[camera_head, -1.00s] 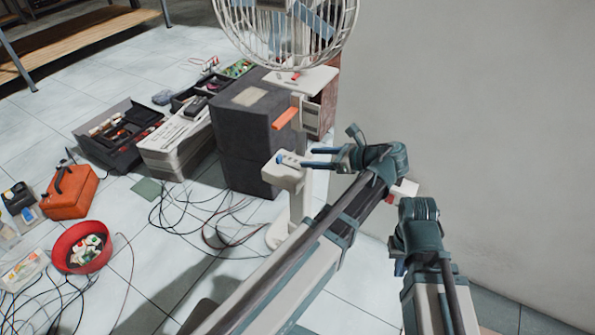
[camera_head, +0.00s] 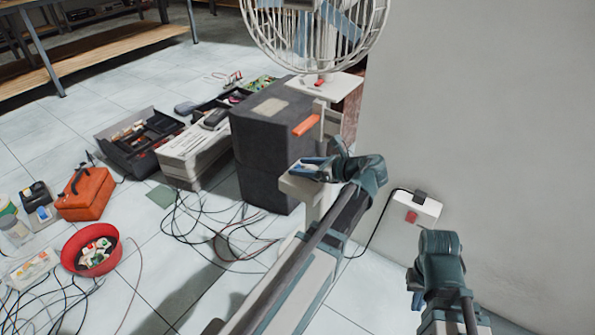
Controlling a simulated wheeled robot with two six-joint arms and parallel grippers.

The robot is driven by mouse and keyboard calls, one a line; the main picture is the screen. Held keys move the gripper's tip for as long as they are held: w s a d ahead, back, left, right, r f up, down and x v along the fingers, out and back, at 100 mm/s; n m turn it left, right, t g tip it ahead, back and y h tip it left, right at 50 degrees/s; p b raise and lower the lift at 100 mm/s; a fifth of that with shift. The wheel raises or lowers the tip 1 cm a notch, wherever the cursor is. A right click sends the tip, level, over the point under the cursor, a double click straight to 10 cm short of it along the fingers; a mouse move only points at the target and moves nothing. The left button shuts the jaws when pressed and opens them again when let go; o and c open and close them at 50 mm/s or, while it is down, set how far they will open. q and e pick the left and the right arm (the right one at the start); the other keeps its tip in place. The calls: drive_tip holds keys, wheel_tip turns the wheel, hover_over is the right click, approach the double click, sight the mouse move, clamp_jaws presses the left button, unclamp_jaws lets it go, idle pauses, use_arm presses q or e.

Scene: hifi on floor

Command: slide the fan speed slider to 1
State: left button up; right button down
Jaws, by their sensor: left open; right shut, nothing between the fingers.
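A white pedestal fan (camera_head: 318,38) stands by the wall, its round cage cut off at the top. A pale control box (camera_head: 298,189) sits low on its pole. My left gripper (camera_head: 306,168) is open right over the top of this box and hides most of that face. The speed slider cannot be made out behind the fingers, and neither can its setting or any contact with it. My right gripper (camera_head: 415,296) is low at the right, shut and empty, apart from the fan.
A white outlet box (camera_head: 420,209) with a black plug and cable is on the right by the wall. Loose cables, a red bowl (camera_head: 68,262), an orange case (camera_head: 86,197) and a toolbox (camera_head: 125,160) lie left.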

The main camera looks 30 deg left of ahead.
use_arm(q)
drive_tip(key=shift+x, duration=1.1)
drive_tip(key=shift+c, duration=0.3)
clamp_jaws()
